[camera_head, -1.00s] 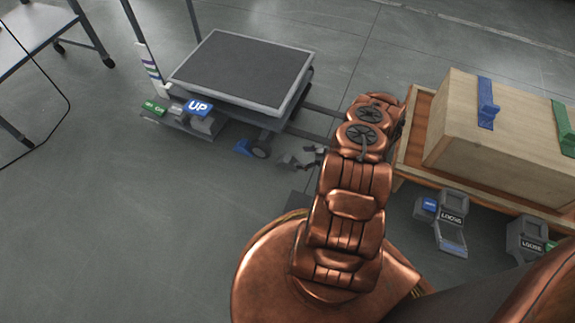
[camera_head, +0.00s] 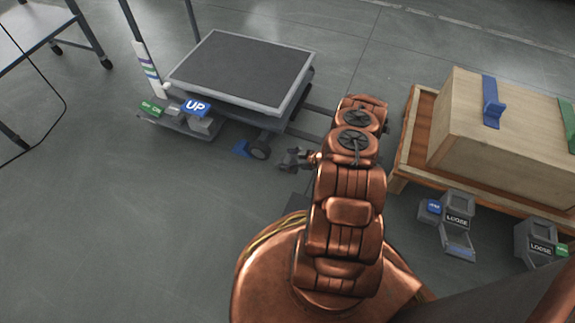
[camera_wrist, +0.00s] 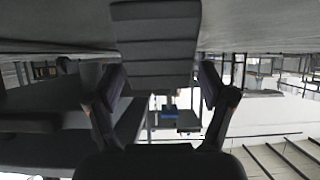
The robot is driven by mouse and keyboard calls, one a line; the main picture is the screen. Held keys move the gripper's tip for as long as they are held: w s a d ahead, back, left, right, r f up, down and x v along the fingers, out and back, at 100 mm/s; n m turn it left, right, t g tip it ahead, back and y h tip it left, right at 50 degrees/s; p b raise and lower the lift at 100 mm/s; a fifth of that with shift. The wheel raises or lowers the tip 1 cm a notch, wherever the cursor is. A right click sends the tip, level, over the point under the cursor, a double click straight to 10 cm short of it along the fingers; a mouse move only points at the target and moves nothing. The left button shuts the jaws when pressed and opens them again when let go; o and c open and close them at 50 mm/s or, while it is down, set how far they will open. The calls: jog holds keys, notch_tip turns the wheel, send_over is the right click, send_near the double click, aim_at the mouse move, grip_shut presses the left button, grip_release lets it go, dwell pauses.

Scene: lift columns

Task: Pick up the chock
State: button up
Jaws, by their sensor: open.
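A small blue wedge, which looks like the chock (camera_head: 242,148), lies on the floor against the small wheel (camera_head: 260,147) of the lift cart. My gripper (camera_head: 290,158) is just right of the wheel, low down, pointing left. In the wrist view my gripper (camera_wrist: 163,103) is open, with its two dark fingers spread apart. A dark grey ribbed block (camera_wrist: 157,45) shows ahead and between the fingers, apart from them as far as I can see. I cannot tell whether it is the chock.
The lift cart (camera_head: 205,103) with a dark top and an UP pedal (camera_head: 196,107) stands beyond the gripper. A wooden crate (camera_head: 500,125) on a pallet and LOOSE-marked pedals (camera_head: 457,222) are at right. Open floor lies at left.

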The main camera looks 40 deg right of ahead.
jog(key=c, duration=1.5)
jog(key=shift+r, duration=0.15)
